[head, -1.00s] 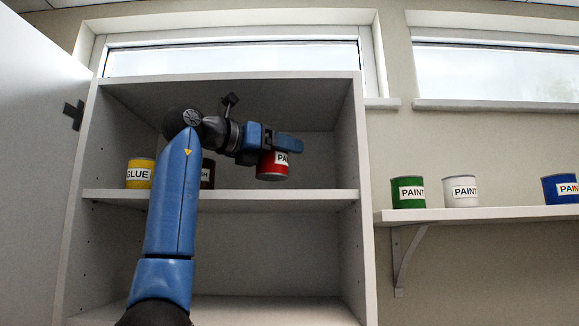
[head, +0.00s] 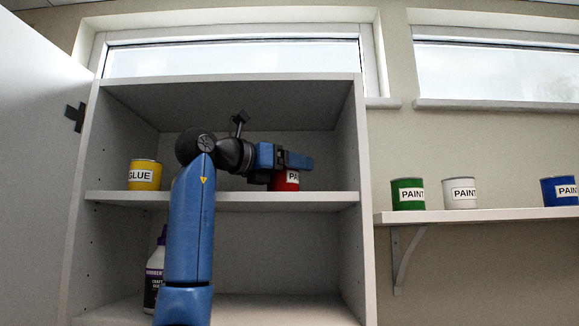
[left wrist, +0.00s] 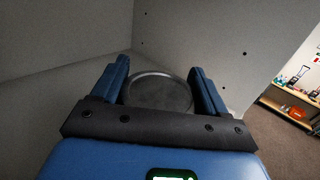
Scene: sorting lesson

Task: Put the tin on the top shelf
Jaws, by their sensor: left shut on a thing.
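A red tin (head: 286,181) with a white label that begins "PA" is in the upper compartment of the open cupboard, right of its middle. My left gripper (head: 297,161) is shut on the tin near its top and partly hides it. The tin's bottom is level with the front edge of the top shelf (head: 320,198); I cannot tell if it touches the shelf. In the left wrist view, the tin's round dark lid (left wrist: 158,93) sits between the two blue fingers. My right gripper is not in view.
A yellow glue tin (head: 145,174) stands on the same shelf at the left. A bottle (head: 153,282) stands below, partly behind my arm. Green (head: 407,193), white (head: 460,192) and blue (head: 559,190) paint tins stand on a wall shelf (head: 480,214). The open door (head: 40,150) is at the left.

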